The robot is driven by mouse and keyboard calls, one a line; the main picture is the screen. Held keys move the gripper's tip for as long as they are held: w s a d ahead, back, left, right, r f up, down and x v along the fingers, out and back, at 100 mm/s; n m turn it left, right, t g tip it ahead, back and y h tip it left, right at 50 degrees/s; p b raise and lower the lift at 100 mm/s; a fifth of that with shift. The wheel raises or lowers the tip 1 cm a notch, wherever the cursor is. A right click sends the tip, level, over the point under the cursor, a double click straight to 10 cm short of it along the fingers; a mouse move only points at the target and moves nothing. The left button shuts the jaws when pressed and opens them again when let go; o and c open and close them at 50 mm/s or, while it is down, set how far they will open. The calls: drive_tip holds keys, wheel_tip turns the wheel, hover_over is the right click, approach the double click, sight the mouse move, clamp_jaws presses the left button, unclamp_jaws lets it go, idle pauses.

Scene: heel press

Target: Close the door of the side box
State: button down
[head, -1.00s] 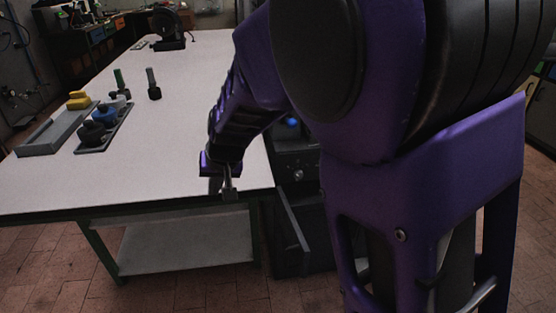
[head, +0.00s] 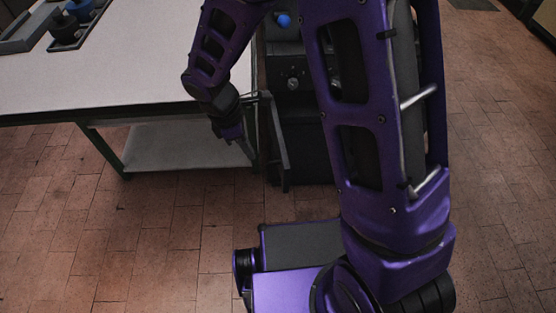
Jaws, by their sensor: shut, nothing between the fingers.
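The side box (head: 308,150) is a dark cabinet at the right end of the white table in the head view. Its dark door (head: 279,145) stands open, swung out toward me on the box's left side and seen nearly edge-on. My gripper (head: 246,150) is shut and empty, pointing down and to the right, just left of the door. I cannot tell whether the fingertips touch the door. My arm hides the right part of the box.
The white worktable (head: 130,70) with a lower shelf (head: 185,150) is left of the box. A tray with dark and blue items (head: 80,10) lies at its far left. A blue knob (head: 283,20) sits above the box. Tiled floor in front is clear beyond my base.

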drive_tip(key=d+f+b, duration=0.2)
drive_tip(key=d+f, duration=0.4)
drive_tip(key=f, duration=0.3)
drive_tip(key=shift+w+d+f+b, duration=0.2)
drive_tip(key=shift+f+b, duration=0.15)
drive_tip(key=shift+d, duration=0.1)
